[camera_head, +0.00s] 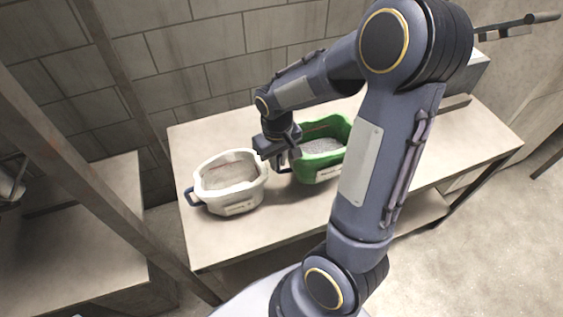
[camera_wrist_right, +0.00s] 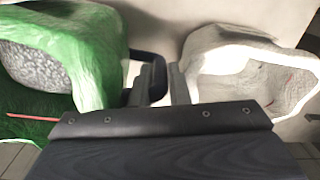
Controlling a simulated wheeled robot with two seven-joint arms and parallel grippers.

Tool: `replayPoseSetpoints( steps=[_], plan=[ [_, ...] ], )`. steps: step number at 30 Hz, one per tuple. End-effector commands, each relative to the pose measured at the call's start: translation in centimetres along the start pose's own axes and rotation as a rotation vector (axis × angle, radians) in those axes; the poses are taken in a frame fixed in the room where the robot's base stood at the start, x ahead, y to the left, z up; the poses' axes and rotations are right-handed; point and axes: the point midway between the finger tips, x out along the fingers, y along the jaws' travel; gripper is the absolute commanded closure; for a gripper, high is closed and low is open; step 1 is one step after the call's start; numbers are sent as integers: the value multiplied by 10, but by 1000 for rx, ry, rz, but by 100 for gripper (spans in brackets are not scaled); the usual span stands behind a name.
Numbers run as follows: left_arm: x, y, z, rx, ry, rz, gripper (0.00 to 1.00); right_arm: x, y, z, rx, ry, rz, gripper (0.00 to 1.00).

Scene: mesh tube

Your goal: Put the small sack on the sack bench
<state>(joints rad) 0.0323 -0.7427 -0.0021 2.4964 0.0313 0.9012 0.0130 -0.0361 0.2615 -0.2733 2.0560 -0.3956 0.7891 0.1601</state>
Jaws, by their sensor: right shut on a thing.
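A green sack (camera_head: 318,168) with grey granular contents stands open and upright on a pale bench (camera_head: 290,225). An open white sack (camera_head: 231,183) stands to its left on the same bench, with a dark handle at its left side. My right gripper (camera_head: 281,153) is between the two sacks, at the green sack's left side. In the wrist view my right gripper (camera_wrist_right: 161,84) is shut on the dark handle of the green sack (camera_wrist_right: 90,50); the white sack (camera_wrist_right: 250,75) is close on the other side. My arm hides the green sack's right part. My left gripper is out of view.
A lower surface (camera_head: 75,245) lies at the far left, beyond a slanted post (camera_head: 75,150). A block wall (camera_head: 200,60) runs behind the bench. A grey box-like object (camera_head: 470,75) stands at the back right. The bench's front and right are mostly clear.

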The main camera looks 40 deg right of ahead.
Motion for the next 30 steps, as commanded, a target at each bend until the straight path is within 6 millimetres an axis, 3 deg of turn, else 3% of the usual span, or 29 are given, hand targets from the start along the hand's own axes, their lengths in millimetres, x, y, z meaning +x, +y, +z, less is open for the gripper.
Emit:
replayPoseSetpoints(
  steps=[6,11,18,30],
  plan=[
    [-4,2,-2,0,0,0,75,28,18,-17,1,0,1,100],
    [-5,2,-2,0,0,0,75,37,22,-22,1,1,1,100],
    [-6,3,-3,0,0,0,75,67,24,-23,0,0,1,100],
    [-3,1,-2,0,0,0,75,74,23,-24,-1,3,0,100]
  ],
)
